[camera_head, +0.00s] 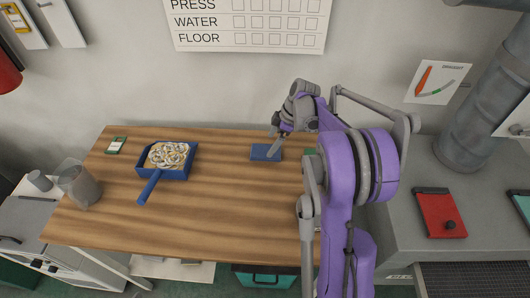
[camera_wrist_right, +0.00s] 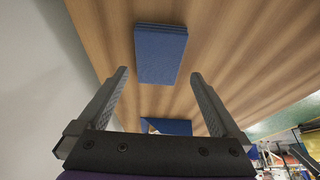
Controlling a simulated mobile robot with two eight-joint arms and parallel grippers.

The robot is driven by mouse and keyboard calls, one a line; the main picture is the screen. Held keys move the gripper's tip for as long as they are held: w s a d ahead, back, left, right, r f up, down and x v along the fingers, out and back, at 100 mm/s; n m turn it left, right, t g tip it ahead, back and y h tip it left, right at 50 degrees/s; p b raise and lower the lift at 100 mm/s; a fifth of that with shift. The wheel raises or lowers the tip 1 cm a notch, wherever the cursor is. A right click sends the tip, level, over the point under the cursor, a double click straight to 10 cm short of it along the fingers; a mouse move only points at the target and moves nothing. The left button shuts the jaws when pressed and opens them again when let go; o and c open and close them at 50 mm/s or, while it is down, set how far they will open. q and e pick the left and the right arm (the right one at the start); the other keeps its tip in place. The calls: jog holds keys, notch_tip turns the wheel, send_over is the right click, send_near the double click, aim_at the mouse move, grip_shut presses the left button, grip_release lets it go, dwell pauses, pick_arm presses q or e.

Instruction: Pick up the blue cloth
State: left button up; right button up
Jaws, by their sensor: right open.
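The blue cloth (camera_head: 264,152) lies folded flat on the wooden table (camera_head: 235,215), near its back edge. In the right wrist view the cloth (camera_wrist_right: 160,52) lies beyond the fingertips, roughly centred between them. My right gripper (camera_head: 275,143) is just above the cloth's right part in the head view. In the right wrist view it shows open and empty (camera_wrist_right: 158,75), its two fingers wide apart. I cannot tell from these frames whether a finger touches the cloth. My left gripper is out of view.
A blue dustpan (camera_head: 151,187) filled with pale rings stands on the table's left half. A clear cup (camera_head: 82,186) and a small green-edged item (camera_head: 116,145) are further left. A grey counter (camera_head: 400,190) with a red box (camera_head: 438,214) lies to the right. The table's middle is clear.

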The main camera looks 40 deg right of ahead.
aim_at(266, 151)
jog(key=x, duration=0.4)
jog(key=shift+w+f, duration=0.2)
jog(key=shift+f, duration=0.05)
jog(key=shift+c, duration=0.2)
jog(key=c, duration=1.1)
notch_tip(266, 151, up, 10)
jog(key=shift+r, duration=0.1)
jog(key=o, duration=0.8)
jog(key=c, duration=0.6)
jog(key=shift+s, duration=0.15)
jog(key=shift+c, duration=0.2)
